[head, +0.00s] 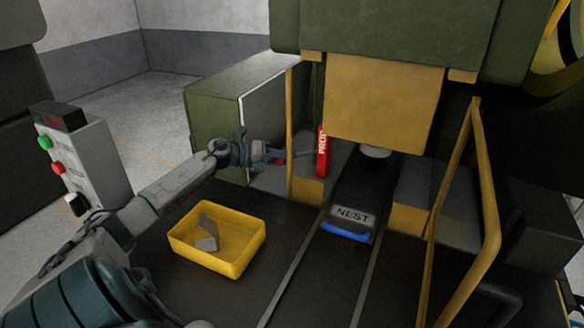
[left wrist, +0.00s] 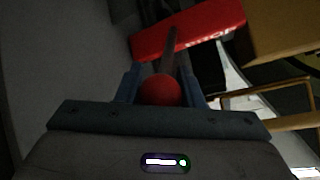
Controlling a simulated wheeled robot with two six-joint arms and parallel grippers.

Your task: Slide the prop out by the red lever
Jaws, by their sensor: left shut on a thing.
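The prop (head: 322,152) is a red upright block with white lettering, standing beside the yellow block under the press in the head view. It shows as a red bar (left wrist: 200,26) in the left wrist view. A grey lever rod (left wrist: 170,52) runs from it to a round red knob (left wrist: 161,90). My left gripper (head: 279,156) is at the left of the prop, with its two fingers on either side of the knob, shut on it. The knob is mostly hidden by the fingers in the head view. My right gripper is not in view.
A yellow bin (head: 187,252) with grey pieces stands at the front left. Yellow guard rails (head: 490,195) stand at the right. A control box (head: 85,160) stands at the far left.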

